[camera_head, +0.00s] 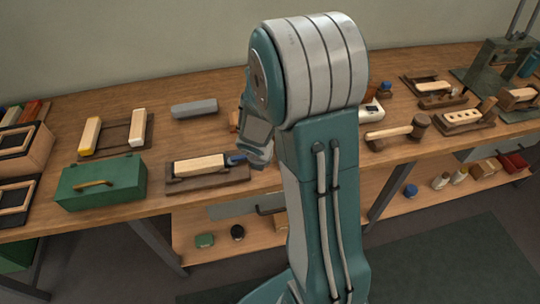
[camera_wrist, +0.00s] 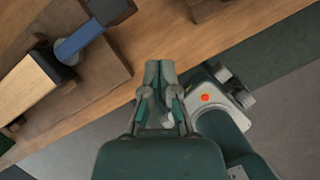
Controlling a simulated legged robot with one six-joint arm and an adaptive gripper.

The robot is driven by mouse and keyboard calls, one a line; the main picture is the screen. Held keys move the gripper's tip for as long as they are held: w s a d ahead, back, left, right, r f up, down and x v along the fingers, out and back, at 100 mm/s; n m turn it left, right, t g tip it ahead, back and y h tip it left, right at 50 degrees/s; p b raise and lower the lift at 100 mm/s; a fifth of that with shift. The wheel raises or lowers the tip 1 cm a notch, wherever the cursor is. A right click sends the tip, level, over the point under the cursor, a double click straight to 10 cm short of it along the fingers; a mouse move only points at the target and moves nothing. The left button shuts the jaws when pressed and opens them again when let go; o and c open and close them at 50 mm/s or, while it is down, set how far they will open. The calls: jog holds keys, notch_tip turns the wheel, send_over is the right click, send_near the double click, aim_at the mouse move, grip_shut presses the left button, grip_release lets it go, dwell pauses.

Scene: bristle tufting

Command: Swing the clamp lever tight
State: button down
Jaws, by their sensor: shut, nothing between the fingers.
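The clamp lever (camera_head: 237,159) is blue and sits at the right end of a dark wooden fixture (camera_head: 208,183) that bears a pale wooden block (camera_head: 199,165). In the wrist view the blue lever (camera_wrist: 80,41) reaches from a grey pivot beside the block (camera_wrist: 27,88) up and right to a dark end. My gripper (camera_wrist: 159,72) is shut and empty, with its fingertips by the bench's front edge. It is to the right of the fixture and apart from the lever. In the head view my arm hides most of the gripper.
A green box (camera_head: 101,184) stands left of the fixture. A grey block (camera_head: 194,108) lies behind it. A mallet (camera_head: 398,131) and wooden holders lie right of my arm. A lower shelf (camera_head: 190,240) holds small items. Bare bench top (camera_head: 165,125) shows behind the fixture.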

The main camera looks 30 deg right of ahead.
jog(key=shift+v, duration=0.75)
notch_tip(320, 180, up, 7)
jog(key=s, duration=0.2)
jog(key=shift+s+a, duration=0.35)
jog(key=shift+a, duration=0.1)
jog(key=s+a+r+m+t+y, duration=0.1)
jog(key=s+a+r+m, duration=0.4)
jog(key=m, duration=0.8)
jog(key=s+a+r+m+t+y, duration=0.1)
jog(key=s+a+r+m+y, duration=0.1)
jog(key=s+a+r+m, duration=0.4)
jog(key=s+r+m, duration=0.3)
jog(key=r+m, duration=0.2)
jog(key=m, duration=0.2)
jog(key=shift+a+m+t, duration=0.25)
jog(key=shift+m+t, duration=0.05)
jog(key=shift+m, duration=0.1)
